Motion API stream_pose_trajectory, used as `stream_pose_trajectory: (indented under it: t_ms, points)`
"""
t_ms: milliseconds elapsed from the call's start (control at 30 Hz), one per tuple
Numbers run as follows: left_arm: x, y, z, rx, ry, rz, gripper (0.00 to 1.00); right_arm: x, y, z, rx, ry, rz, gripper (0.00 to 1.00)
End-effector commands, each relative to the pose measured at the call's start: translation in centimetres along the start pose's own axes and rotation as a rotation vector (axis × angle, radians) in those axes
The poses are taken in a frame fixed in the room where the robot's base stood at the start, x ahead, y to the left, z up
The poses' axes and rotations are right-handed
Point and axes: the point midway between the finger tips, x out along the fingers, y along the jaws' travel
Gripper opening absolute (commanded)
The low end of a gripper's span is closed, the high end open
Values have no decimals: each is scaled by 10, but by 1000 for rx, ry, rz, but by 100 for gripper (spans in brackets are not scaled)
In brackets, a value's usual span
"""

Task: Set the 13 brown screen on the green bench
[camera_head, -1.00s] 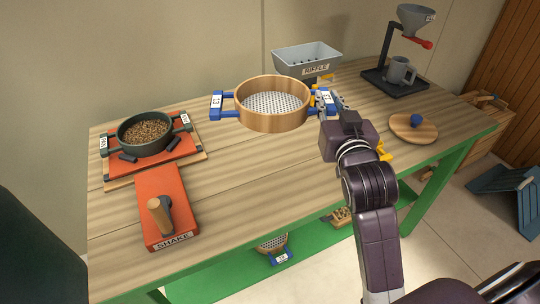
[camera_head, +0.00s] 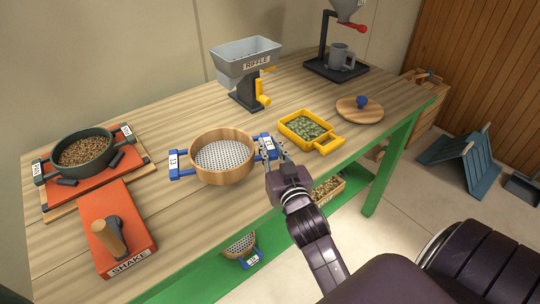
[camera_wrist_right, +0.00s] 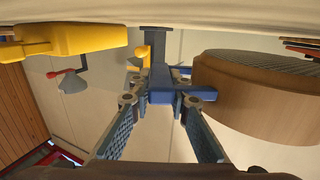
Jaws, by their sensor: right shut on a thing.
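The brown screen (camera_head: 222,168) is a round wooden ring with a white perforated mesh and blue handles. The tag on its left handle (camera_head: 174,163) reads 13. My right gripper (camera_head: 270,155) is shut on its right blue handle, which also shows between the fingers in the right wrist view (camera_wrist_right: 162,85). The screen is level above the middle of the green bench (camera_head: 180,211), which has a wooden top. The upside-down wrist view shows the screen's underside (camera_wrist_right: 265,65) with a small gap to the bench top. My left gripper is not in view.
A dark green sieve of beans (camera_head: 86,151) sits on an orange plate at left, behind the orange SHAKE block (camera_head: 115,230). The grey RIFFLE hopper (camera_head: 245,60) stands behind. A yellow tray (camera_head: 312,131) is close right of my gripper. Another screen (camera_head: 240,244) is on the lower shelf.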

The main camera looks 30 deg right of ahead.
Motion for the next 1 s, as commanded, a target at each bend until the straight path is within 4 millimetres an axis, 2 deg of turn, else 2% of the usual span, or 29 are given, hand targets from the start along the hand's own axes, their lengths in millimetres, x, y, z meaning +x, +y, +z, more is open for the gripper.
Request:
stream_pose_trajectory:
  t_ms: [33,167,567,600,733,1000]
  points:
    - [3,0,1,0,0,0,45,0,1,12,1,-3,2,0]
    - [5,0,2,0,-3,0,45,1,1,26,3,-2,1,0]
    - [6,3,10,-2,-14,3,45,2,0,31,2,1,0,0]
    - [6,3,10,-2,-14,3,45,2,1,32,0,-1,1,19]
    - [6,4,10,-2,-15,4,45,2,1,31,0,-1,1,33]
    - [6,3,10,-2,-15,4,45,2,1,31,-1,-1,1,34]
